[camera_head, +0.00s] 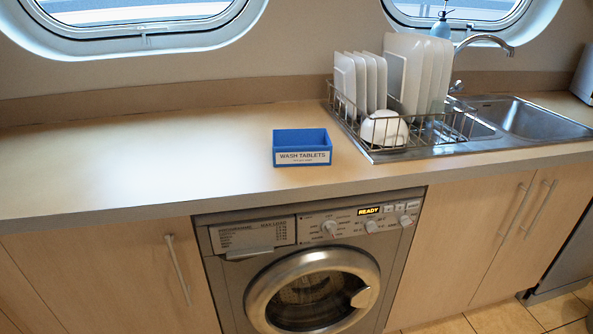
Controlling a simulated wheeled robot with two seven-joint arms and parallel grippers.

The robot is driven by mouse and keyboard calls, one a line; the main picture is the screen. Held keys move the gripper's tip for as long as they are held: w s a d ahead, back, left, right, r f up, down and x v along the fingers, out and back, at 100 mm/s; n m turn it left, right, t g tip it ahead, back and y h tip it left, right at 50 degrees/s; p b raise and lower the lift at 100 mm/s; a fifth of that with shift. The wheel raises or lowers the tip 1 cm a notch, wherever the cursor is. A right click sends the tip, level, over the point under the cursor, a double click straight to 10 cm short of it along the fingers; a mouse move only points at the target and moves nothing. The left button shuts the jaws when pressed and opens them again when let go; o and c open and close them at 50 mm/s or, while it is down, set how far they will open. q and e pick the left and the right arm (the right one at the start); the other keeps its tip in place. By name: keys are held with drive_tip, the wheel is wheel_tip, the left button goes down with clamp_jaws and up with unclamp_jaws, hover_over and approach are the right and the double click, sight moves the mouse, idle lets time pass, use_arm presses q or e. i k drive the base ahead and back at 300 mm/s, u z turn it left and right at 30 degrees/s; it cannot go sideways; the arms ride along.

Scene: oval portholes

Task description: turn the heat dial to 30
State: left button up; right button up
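The washing machine (218,275) stands under the counter with its round door (262,290) shut. Its control panel carries a larger dial (330,228) on the left, a small dial (371,227) in the middle and another knob (405,220) at the right. Small marks that look like temperatures surround the middle dial, which appears to be the heat dial. The marks are too small to tell which value it points at. A lit display above reads READY (368,211). Neither of my grippers is in view.
A blue box (302,158) labelled WASH TABLETS stands on the counter (150,150) above the machine. A dish rack (367,150) with plates and a bowl (384,128) stands beside the sink (530,118). The counter's left side is clear. Cupboard handles (177,268) flank the machine.

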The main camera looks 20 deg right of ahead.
sight(371, 227)
drive_tip(key=z, duration=1.1)
drive_tip(key=k, duration=0.5)
drive_tip(key=z, duration=1)
drive_tip(key=i, duration=0.75)
drive_tip(key=u, duration=2.2)
